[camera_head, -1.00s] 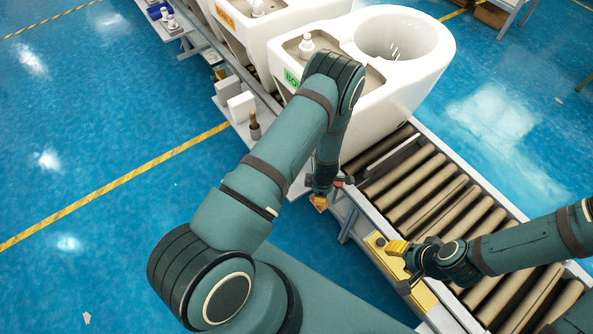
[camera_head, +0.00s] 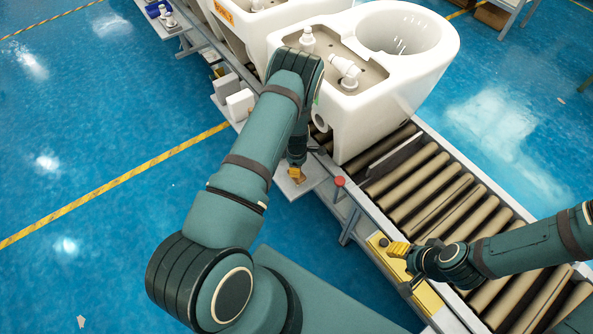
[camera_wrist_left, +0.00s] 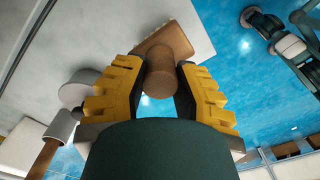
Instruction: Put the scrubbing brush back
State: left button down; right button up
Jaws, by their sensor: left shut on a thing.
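The scrubbing brush (camera_wrist_left: 158,75) shows in the left wrist view as a brown wooden piece, with a round handle end towards me and a flat block behind it. My left gripper (camera_wrist_left: 160,88) has its yellow fingers on both sides of the handle and is shut on it. In the head view my left gripper (camera_head: 297,174) is over a small grey shelf (camera_head: 308,184) beside the conveyor; the brush cannot be made out there. My right gripper (camera_head: 400,252) is over a yellow panel by the conveyor's near edge; its jaw opening is unclear.
A white toilet (camera_head: 350,125) stands on the roller conveyor (camera_head: 430,190), close to my left forearm. A red button (camera_head: 339,181) is on the conveyor's edge. White boxes (camera_head: 240,104) stand left of my arm. A brown-handled tool (camera_wrist_left: 45,155) is beside the left gripper in the wrist view.

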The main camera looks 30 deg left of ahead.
pick_arm(q)
jog(key=shift+w+f, duration=0.1)
jog(key=shift+f, duration=0.6)
jog(key=shift+r, duration=0.1)
pick_arm(e)
jog(key=shift+w+f, duration=0.1)
jog(key=shift+f, duration=0.3)
pick_arm(q)
jog(key=c, duration=1.2)
grip_release()
jog(key=shift+f, duration=0.25)
jog(key=o, duration=0.4)
jog(key=shift+r, duration=0.1)
pick_arm(e)
jog(key=shift+f, duration=0.15)
